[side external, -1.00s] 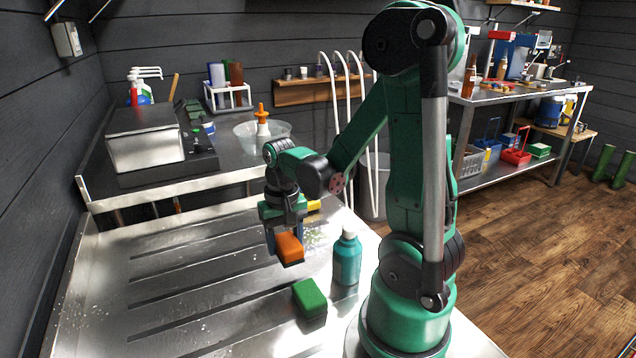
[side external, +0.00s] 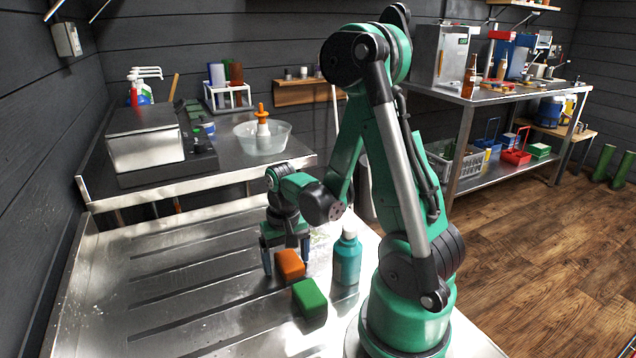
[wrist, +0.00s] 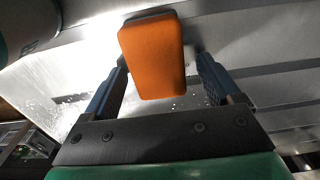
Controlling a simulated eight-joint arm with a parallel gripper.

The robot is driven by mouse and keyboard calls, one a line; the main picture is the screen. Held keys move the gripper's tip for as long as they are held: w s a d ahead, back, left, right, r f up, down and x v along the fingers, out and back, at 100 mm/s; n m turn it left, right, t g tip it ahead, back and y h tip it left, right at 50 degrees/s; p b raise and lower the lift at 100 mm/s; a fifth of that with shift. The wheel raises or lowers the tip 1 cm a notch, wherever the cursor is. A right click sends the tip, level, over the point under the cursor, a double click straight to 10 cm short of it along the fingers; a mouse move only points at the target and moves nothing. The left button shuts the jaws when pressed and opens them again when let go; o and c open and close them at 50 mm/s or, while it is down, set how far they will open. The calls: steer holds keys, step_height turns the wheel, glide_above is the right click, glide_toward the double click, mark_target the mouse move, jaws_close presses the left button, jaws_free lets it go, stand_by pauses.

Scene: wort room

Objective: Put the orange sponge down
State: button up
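The orange sponge (side external: 290,264) rests on the metal drainboard (side external: 190,255), just behind the green sponge (side external: 310,298). My gripper (side external: 286,262) is low over the board, with its fingers around the orange sponge. It is open, and a gap shows between the left finger and the sponge. In the wrist view the orange sponge (wrist: 152,58) lies between the two spread fingers of my gripper (wrist: 162,70), with a clear gap at the right finger. Contact at the left finger is hard to judge.
A teal bottle with a white cap (side external: 347,258) stands close on the right of the sponges. The ridged board to the left is clear. Behind it, a second counter holds a metal-lidded box (side external: 145,150) and a clear basin (side external: 277,140).

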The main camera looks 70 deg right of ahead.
mark_target(286, 255)
steer(key=shift+r, duration=0.15)
step_height(286, 255, up, 12)
steer(key=w+a+r+n+t, duration=0.1)
steer(key=w+a+n+t, duration=0.3)
steer(key=a, duration=0.9)
steer(key=n+t, duration=0.3)
steer(key=n, duration=0.2)
steer(key=shift+w+r, duration=0.15)
steer(key=shift+o, duration=0.5)
steer(key=shift+d, duration=0.15)
